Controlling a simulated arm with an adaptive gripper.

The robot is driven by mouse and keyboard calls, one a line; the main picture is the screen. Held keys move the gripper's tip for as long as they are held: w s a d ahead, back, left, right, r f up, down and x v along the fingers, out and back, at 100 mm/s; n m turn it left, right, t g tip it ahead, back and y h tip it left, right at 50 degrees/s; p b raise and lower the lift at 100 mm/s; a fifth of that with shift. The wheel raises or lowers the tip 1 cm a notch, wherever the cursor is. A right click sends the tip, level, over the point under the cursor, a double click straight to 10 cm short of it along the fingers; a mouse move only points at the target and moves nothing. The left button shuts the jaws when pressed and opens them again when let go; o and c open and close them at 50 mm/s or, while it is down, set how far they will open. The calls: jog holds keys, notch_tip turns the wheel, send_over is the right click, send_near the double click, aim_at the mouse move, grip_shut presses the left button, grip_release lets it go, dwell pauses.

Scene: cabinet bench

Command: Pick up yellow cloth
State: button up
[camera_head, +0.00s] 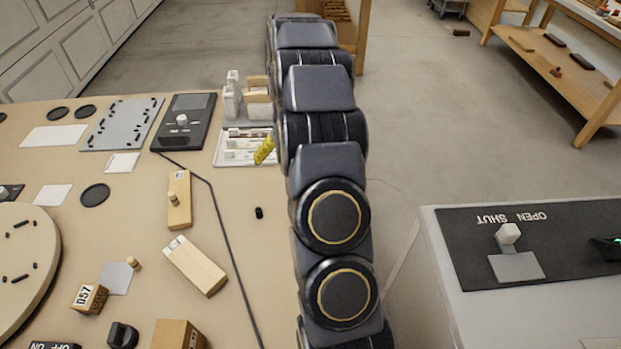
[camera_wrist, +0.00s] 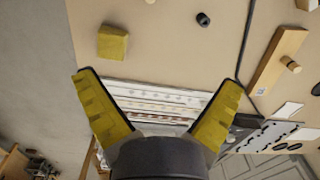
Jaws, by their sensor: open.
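The yellow cloth (camera_wrist: 112,43) shows in the wrist view as a small, dull yellow, block-like piece on the tan bench top, near the bench edge. In the head view I cannot see it; my arm covers that part of the bench. My gripper (camera_wrist: 157,79) has yellow fingers spread wide with nothing between them. The cloth lies beyond the left fingertip in the wrist view, apart from it. In the head view one yellow finger of the gripper (camera_head: 264,150) shows beside my arm, over the tray.
A pale tray (camera_head: 228,161) with strips lies behind the fingers. A small black cylinder (camera_head: 259,212) and a wooden block with a peg (camera_head: 179,215) stand on the bench (camera_head: 225,265). White bottles (camera_head: 231,100) stand behind the tray. A dark cable crosses the bench.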

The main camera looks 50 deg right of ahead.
jog(key=d+f, duration=0.2)
jog(key=d, duration=0.1)
jog(key=s+d+f+m, duration=0.1)
jog(key=d+f, duration=0.2)
jog(key=d+f+m, duration=0.1)
jog(key=d+f, duration=0.2)
jog(key=shift+s+d, duration=0.2)
jog(key=shift+s, duration=0.2)
jog(key=shift+d+f, duration=0.25)
jog(key=shift+f, duration=0.9)
notch_tip(320, 180, down, 6)
jog(key=shift+a, duration=0.15)
jog(key=shift+r, duration=0.1)
jog(key=c, duration=1.1)
